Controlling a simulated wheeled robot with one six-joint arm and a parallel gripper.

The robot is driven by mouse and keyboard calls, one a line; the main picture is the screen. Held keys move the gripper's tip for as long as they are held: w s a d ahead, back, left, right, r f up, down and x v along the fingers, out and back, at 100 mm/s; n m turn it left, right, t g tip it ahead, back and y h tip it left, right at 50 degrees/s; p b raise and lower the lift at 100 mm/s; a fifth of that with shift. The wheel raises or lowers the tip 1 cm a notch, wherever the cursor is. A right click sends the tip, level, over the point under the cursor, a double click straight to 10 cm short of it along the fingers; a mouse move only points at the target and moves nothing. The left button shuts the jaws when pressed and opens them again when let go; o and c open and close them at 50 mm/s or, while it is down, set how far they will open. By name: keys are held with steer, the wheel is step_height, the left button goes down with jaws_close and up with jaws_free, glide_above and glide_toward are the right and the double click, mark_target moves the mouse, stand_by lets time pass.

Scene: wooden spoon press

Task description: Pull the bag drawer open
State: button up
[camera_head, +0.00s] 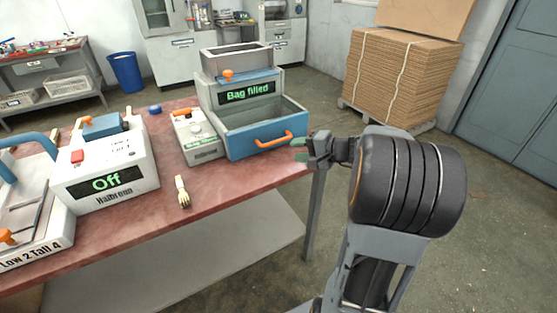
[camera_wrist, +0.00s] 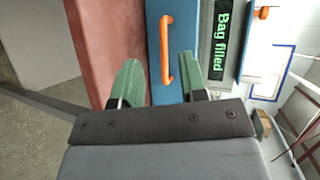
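The bag drawer (camera_head: 238,143) has a blue front and an orange bar handle (camera_head: 274,140), and belongs to the grey machine whose display (camera_head: 247,92) reads "Bag filled". An open-topped space shows behind the blue front; no bag is visible in it. My gripper (camera_head: 299,149) is just off the right end of the handle in the head view. In the wrist view, my gripper (camera_wrist: 158,84) has its two green fingers apart and empty. The orange handle (camera_wrist: 166,50) lies ahead, between the lines of the fingers, in front of the blue drawer front (camera_wrist: 154,12). No contact is visible.
The machine stands on a red table (camera_head: 235,185). A small white box (camera_head: 197,140) is close on its left, a white machine reading "Off" (camera_head: 105,170) farther left, and a small pale hand-shaped object (camera_head: 183,192) in front. The floor right of the table is clear near my arm.

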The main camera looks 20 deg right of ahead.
mark_target(278, 141)
steer(key=w+d+f+m+t+h+b, duration=0.1)
steer(key=w+d+f+m+t+b, duration=0.15)
steer(key=d, duration=0.25)
steer(key=shift+n, duration=0.35)
steer(key=x, duration=1.2)
steer(key=shift+w+a+p, duration=0.15)
steer(key=shift+a+p, duration=0.1)
steer(key=shift+p, duration=0.05)
steer(key=shift+c, duration=0.5)
jaws_close()
